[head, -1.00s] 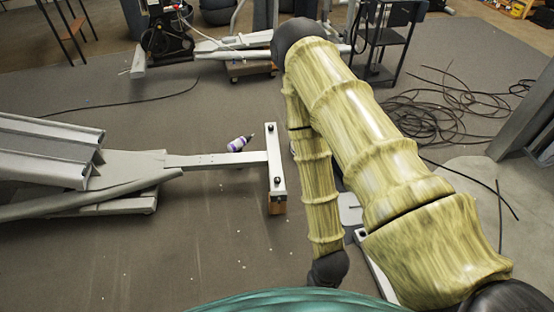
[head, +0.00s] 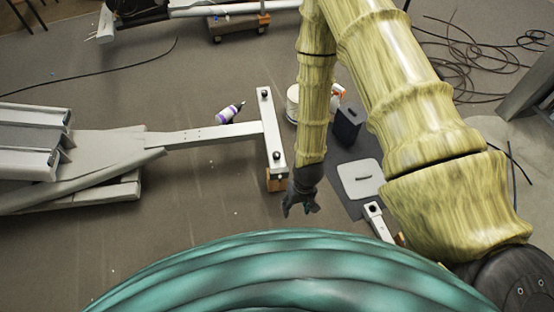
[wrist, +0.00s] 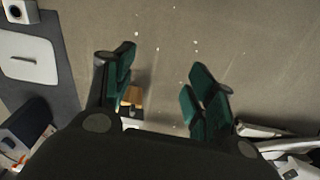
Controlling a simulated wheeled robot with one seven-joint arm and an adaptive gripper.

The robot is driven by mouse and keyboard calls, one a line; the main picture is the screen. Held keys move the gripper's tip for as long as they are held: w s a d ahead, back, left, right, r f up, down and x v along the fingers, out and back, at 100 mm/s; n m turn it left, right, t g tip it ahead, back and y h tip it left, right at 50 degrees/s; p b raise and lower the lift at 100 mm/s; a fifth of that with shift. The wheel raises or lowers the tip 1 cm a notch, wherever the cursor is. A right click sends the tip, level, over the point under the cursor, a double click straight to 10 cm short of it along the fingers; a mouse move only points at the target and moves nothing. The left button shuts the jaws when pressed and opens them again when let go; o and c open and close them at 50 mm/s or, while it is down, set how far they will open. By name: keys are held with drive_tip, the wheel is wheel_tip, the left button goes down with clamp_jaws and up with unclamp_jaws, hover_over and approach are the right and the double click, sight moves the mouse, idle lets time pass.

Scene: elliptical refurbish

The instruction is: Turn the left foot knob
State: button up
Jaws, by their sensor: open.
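The elliptical's pale foot bar (head: 271,125) lies on the floor left of my arm, at the end of a long grey beam (head: 210,135). One black knob (head: 265,95) sits at its far end and another black knob (head: 276,155) at its near end, above a wooden block (head: 276,180). My gripper (head: 300,209) is just right of and nearer than the near knob, pointing down and apart from it. In the wrist view my gripper (wrist: 160,78) is open with nothing between its fingers; a wooden block (wrist: 132,96) shows beside the left finger. No knob is clear there.
A purple-and-white bottle (head: 230,112) lies behind the beam. Right of my arm are a dark bin (head: 347,124), a pale plate (head: 360,179) on a dark mat, and another pale bar end (head: 376,217). Cables (head: 470,60) lie at the back right. The floor left of my gripper is clear.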

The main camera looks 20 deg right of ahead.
drive_tip(key=w+f+b, duration=0.3)
drive_tip(key=w+b, duration=0.2)
drive_tip(key=w, duration=0.3)
drive_tip(key=w+f+b, duration=0.3)
drive_tip(key=w+b, duration=0.1)
drive_tip(key=w, duration=0.5)
wheel_tip(320, 180, up, 3)
drive_tip(key=h+b, duration=0.1)
drive_tip(key=b, duration=0.8)
hover_over(277, 153)
drive_tip(key=shift+m, duration=0.3)
wheel_tip(277, 153, down, 11)
drive_tip(key=b, duration=0.3)
drive_tip(key=shift+s+a+r+b, duration=0.1)
drive_tip(key=shift+a+r+b, duration=0.05)
drive_tip(key=shift+b, duration=0.15)
drive_tip(key=c, duration=1.1)
